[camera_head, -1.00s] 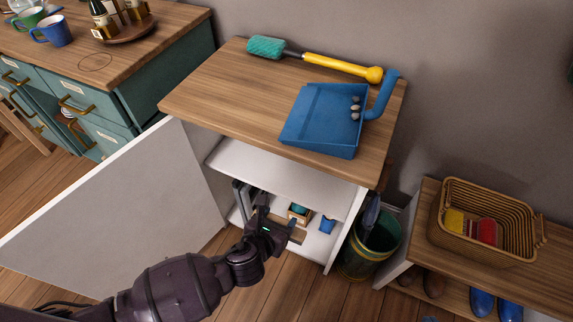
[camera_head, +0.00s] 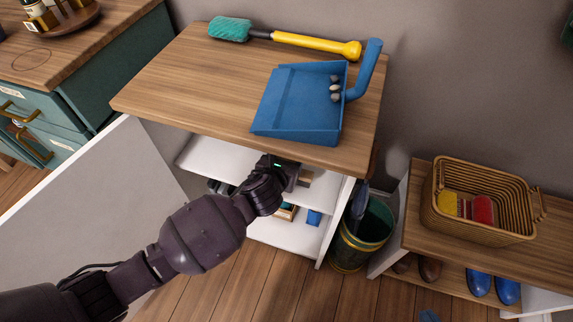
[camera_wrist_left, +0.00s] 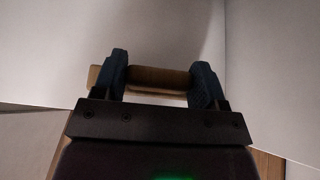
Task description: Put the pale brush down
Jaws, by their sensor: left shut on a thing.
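My left gripper (camera_head: 297,177) is at the open front of the white cabinet, just below its wooden top. In the left wrist view the two fingers (camera_wrist_left: 160,80) are shut on a tan, wooden-looking piece, which I take to be the pale brush (camera_wrist_left: 160,77). A small tan part of the brush (camera_head: 305,176) shows beside the gripper in the head view; the rest is hidden. White cabinet panels lie close around it, and I cannot tell whether it touches the shelf (camera_head: 208,160). My right gripper is not in view.
On the cabinet top (camera_head: 190,85) lie a blue dustpan (camera_head: 290,110) with pebbles and a yellow-handled green brush (camera_head: 229,29). The open door (camera_head: 100,215) stands left. The lower shelf holds a small blue cup (camera_head: 313,217). A bin (camera_head: 362,240) stands right.

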